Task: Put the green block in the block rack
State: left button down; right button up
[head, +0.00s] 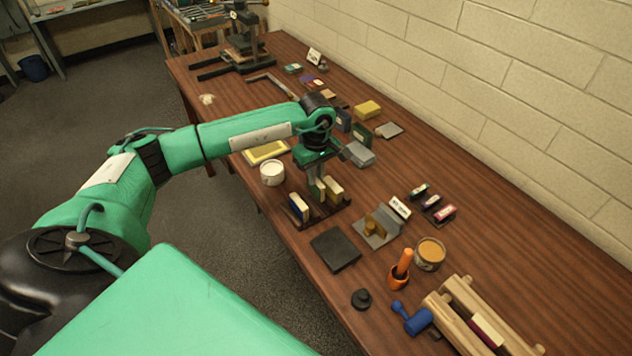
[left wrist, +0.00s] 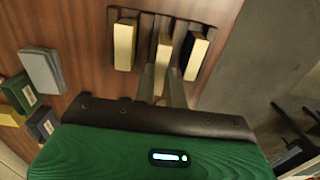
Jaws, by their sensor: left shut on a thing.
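My left gripper (head: 318,191) points down over the dark block rack (head: 327,212). Its fingers are shut on a pale-edged block (left wrist: 163,50), which appears greenish in the head view (head: 319,187). The held block stands upright at the rack's middle place, between two other blocks. Whether it rests on the rack's bottom is hidden. In the left wrist view the rack (left wrist: 146,24) shows behind the three blocks. My right gripper is not in view.
A blue-faced block (head: 298,207) and a pale block (head: 334,188) stand in the rack. Dark green (head: 361,134) and grey (head: 359,154) blocks lie behind the gripper.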

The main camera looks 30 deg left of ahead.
aim_at(316, 186)
pick_arm(q)
jog(key=shift+f, duration=0.5)
notch_tip(316, 186, down, 3)
jog(key=shift+f+p, duration=0.2)
jog(key=shift+p, duration=0.5)
jog(key=shift+f, duration=0.3)
jog(key=c, duration=1.5)
grip_release()
jog(key=shift+o, duration=0.2)
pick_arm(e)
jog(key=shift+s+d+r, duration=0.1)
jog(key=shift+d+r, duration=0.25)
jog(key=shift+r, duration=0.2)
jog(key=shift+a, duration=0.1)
